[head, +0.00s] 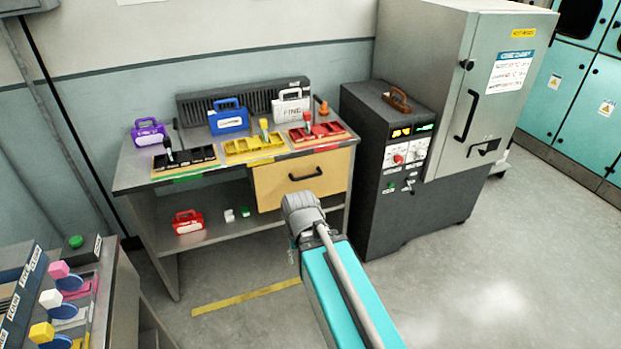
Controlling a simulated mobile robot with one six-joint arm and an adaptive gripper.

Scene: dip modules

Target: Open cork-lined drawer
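The drawer (272,187) has a tan front with a dark bar handle (305,174). It sits under the right part of the grey workbench top (132,172) and looks shut. Its inside and any cork lining are hidden. My teal and grey arm reaches up from the bottom of the head view, and its grey joint overlaps the area just below the drawer front. My gripper does not show; it is out of sight past or behind the arm.
Colored trays and small cases, including a blue case (229,121), stand on the bench. A red case (187,221) sits on the lower shelf. A dark cabinet (371,165) stands close right of the drawer. Another bench is at lower left. Floor in front is clear.

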